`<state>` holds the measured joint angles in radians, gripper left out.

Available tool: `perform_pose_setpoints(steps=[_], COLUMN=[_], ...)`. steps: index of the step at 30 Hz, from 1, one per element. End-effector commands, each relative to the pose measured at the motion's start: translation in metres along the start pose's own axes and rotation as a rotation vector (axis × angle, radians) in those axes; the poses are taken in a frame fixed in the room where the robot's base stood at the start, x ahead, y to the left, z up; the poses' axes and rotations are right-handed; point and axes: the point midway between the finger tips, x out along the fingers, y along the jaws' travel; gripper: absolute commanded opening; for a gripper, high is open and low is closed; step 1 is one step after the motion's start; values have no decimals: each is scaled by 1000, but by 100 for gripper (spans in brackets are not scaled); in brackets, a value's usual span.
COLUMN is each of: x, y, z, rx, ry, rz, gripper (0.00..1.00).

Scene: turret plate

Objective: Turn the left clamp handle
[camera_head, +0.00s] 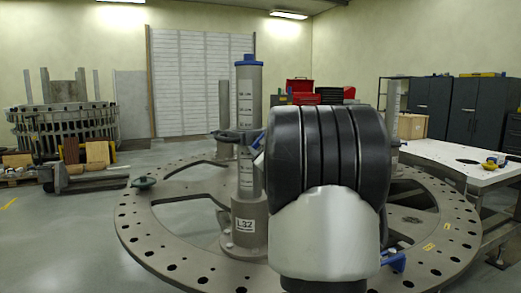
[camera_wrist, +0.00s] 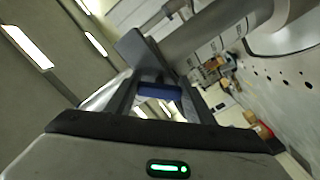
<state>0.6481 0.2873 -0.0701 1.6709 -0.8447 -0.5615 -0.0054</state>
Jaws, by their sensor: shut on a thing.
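The left column (camera_head: 247,110) is a grey post with a blue cap and an L32 label, standing upright on the turret plate (camera_head: 160,252). A dark clamp (camera_head: 236,136) sits around it at mid-height. In the head view my arm covers the area just right of the column and hides my gripper's fingers. In the wrist view my gripper (camera_wrist: 158,84) has its two fingers on either side of a blue clamp handle (camera_wrist: 159,92) and is shut on it. The handle's ends and its joint to the clamp are mostly hidden.
Another column (camera_head: 394,112) stands behind my arm on the right. A blue part (camera_head: 393,262) shows low beside my arm. A white table (camera_head: 440,158) is at the right. A pallet jack (camera_head: 95,178) stands left on open floor.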

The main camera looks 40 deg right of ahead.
Motion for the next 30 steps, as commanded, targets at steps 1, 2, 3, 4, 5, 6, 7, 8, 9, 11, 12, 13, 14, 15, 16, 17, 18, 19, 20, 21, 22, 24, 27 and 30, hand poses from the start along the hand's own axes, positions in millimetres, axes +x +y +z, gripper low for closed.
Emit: perform_pose_setpoints(steps=[1,2,3,4,5,6,7,8,9,11,12,13,14,15,16,17,18,19,20,21,22,24,27,30], x=[0,0,0,0,0,0,0,0,0,0,0,0,0,0,0,0,0,0,0,0,0,0,0,0], y=[-2,-2,-2,-2,-2,-1,-1,-1,-1,0,0,0,1,1,1,1,2,2,2,2,2,3,3,3], z=[2,2,2,2,2,2,1,1,1,1,1,1,0,0,1,1,0,0,0,0,0,-1,-1,-1], rx=[-45,-74,-111,-139,-169,-206,-234,-264,-301,-357,-394,-420,-446,-480,-505,-528,-558,-580,-601,-627,-646,-684,-728,-760], ry=[1,0,0,0,1,1,1,1,1,1,1,1,1,1,0,0,0,0,1,1,1,0,0,1], rz=[0,0,0,0,-1,0,1,0,0,0,0,0,1,1,1,0,0,0,0,0,0,1,0,0], gripper=[26,26,26,26,26,26,26,26,26,26,26,26,26,26,26,26,26,26,26,26,26,26,26,26])
